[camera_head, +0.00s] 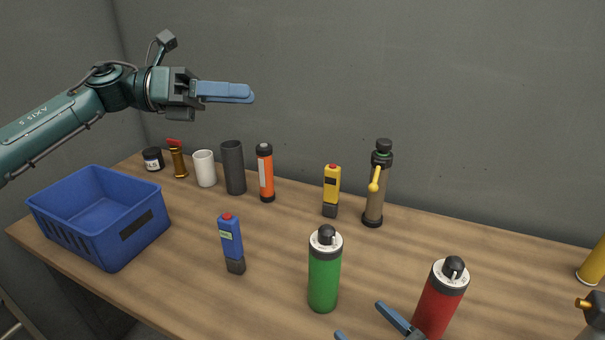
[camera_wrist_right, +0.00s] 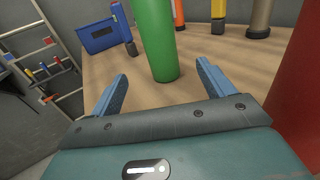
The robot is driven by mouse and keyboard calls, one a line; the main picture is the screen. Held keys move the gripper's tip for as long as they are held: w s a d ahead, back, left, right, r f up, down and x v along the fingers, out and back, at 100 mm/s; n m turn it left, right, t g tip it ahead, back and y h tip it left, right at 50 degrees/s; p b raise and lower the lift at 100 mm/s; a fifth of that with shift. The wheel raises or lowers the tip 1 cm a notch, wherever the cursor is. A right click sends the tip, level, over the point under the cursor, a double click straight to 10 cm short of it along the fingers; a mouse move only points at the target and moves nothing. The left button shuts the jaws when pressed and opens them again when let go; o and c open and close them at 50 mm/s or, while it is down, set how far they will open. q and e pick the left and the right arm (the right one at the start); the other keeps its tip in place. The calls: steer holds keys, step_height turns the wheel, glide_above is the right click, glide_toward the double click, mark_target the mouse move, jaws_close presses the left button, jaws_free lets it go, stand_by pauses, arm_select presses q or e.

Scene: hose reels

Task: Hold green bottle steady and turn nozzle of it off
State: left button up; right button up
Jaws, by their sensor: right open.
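The green bottle (camera_head: 324,280) stands upright near the front of the table, with a dark collar and a black nozzle (camera_head: 326,235) on top. In the right wrist view its green body (camera_wrist_right: 155,40) is ahead, in line with the gap between my fingers; its nozzle is out of that view. My right gripper (camera_wrist_right: 162,75) is open and empty, low over the table, and no finger visibly touches the bottle. In the head view its blue fingertips (camera_head: 361,318) show at the lower edge. My left gripper (camera_head: 250,94) is raised at upper left, away from the bottle; its fingers appear edge-on.
A red bottle (camera_head: 441,300) stands close right of my right gripper. A blue device (camera_head: 232,240) is left of the green bottle. A blue crate (camera_head: 70,215) is at the left. Several cylinders, a yellow device (camera_head: 331,185) and a brown bottle (camera_head: 373,200) line the back.

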mark_target(322, 280)
steer(key=shift+w+a, duration=0.1)
steer(key=shift+w, duration=0.05)
steer(key=x, duration=1.2)
steer(key=shift+w+a, duration=0.3)
arm_select(q)
steer(key=s+d+f+m+g+y, duration=0.2)
steer(key=s+d+f+m+y, duration=0.1)
steer(key=d+f+m+y, duration=0.5)
steer(key=d+f+y, duration=0.3)
steer(key=f+y, duration=0.1)
steer(key=y, duration=0.1)
arm_select(e)
steer(key=shift+c, duration=0.4)
